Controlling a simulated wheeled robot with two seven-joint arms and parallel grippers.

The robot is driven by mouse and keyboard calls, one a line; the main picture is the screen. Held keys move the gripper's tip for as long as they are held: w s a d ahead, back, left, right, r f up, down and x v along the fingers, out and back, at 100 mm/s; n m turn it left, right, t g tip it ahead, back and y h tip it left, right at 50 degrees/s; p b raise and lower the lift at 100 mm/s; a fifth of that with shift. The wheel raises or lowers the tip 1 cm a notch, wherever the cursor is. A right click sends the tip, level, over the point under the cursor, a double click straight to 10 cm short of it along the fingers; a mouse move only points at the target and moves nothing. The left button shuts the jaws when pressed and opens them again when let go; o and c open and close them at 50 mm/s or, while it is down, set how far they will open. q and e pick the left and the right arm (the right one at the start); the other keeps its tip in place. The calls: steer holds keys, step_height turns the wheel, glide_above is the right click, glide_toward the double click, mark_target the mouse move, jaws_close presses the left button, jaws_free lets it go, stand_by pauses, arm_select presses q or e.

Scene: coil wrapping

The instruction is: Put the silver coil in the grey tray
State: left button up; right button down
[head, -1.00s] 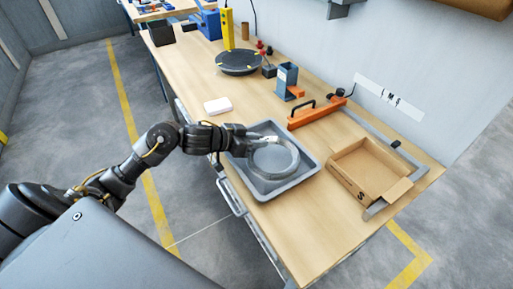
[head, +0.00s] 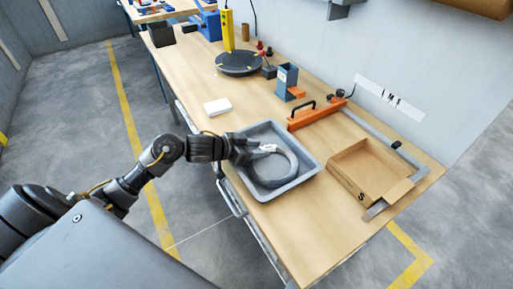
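The silver coil (head: 293,164) is a grey ring lying inside the grey tray (head: 304,153), which sits on the wooden workbench. My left gripper (head: 262,150) reaches over the tray's left wall to the upper left part of the coil. A pale patch shows on the coil at the fingertips. The fingers are too small and dark to tell if they are open or shut, or if they touch the coil. My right gripper is not in view.
An open cardboard box (head: 365,172) stands right of the tray. An orange bar sealer (head: 318,113) lies behind it. A white block (head: 217,106) and a dark round turntable (head: 239,63) are farther back. The bench (head: 300,240) is clear in front of the tray.

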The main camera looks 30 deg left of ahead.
arm_select(q)
steer(key=shift+r, duration=0.1)
steer(key=v, duration=1.2)
